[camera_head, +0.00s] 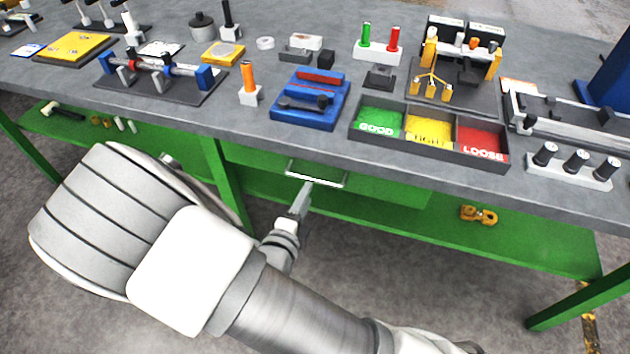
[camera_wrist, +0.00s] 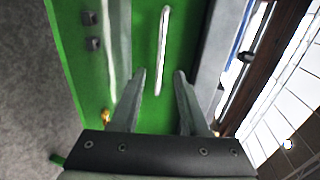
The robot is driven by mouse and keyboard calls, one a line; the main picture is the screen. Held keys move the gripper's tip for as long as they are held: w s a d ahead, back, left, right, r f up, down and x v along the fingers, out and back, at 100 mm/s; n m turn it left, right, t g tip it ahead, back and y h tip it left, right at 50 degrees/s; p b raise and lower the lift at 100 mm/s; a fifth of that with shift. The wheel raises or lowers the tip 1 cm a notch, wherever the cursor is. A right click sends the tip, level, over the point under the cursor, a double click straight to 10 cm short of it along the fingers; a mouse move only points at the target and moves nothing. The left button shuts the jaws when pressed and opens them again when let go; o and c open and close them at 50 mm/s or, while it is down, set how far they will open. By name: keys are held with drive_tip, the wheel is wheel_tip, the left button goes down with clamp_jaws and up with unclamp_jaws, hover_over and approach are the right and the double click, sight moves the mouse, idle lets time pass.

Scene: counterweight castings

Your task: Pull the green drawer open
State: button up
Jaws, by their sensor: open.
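The green drawer (camera_head: 390,189) sits under the front edge of the grey bench top. Its front looks close beneath the edge, with no visible gap. A pale bar handle (camera_head: 322,179) runs across the drawer front. My gripper (camera_head: 305,190) is at the handle's near left part, in front of it. In the wrist view my gripper (camera_wrist: 159,76) has its two fingers apart. The handle (camera_wrist: 163,50) shows upright there, ahead of and between the fingertips, against the green front (camera_wrist: 143,40). I cannot tell whether either finger touches it.
The bench top (camera_head: 215,120) overhangs the drawer. It carries a sorting tray (camera_head: 430,147), a blue fixture (camera_head: 309,117) and an orange-handled tool (camera_head: 248,80). A lower green shelf (camera_head: 540,250) holds a yellow part (camera_head: 478,215). A green leg (camera_head: 227,185) stands left of the drawer.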

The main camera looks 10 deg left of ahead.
sight(315, 179)
drive_tip(key=b+x, duration=0.1)
drive_tip(key=x, duration=0.6)
drive_tip(key=shift+w+d, duration=0.1)
drive_tip(key=shift+w, duration=0.05)
clamp_jaws()
idle(1.2)
